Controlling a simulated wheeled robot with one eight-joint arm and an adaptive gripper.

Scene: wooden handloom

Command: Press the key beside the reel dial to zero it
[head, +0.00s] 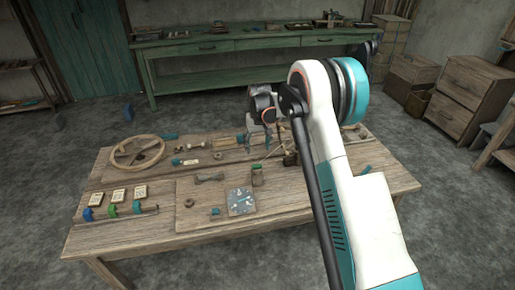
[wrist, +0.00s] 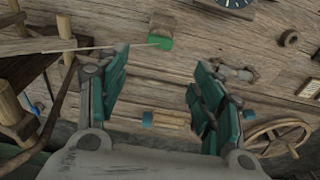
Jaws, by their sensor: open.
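A dark square dial (head: 241,201) with a round pale-marked face lies on the table's front half; part of it shows at the top edge of the wrist view (wrist: 237,3). A small wooden block with a green end (head: 257,176) stands to the dial's right and behind it; its green part (wrist: 160,43) shows near the top of the wrist view. I cannot tell for sure that this is the key. My gripper (wrist: 161,62) is open and empty, its teal fingers spread apart above the table. In the head view my gripper (head: 267,132) is behind the block, partly hidden by its own arm.
A wooden wheel (head: 138,151) lies at the table's left. Three cards (head: 118,195) and coloured clips (head: 113,211) sit at the front left. A wooden bone-shaped piece (head: 209,178) and a small ring (head: 189,202) lie left of the dial. Wooden framework (wrist: 25,115) stands close to the left finger.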

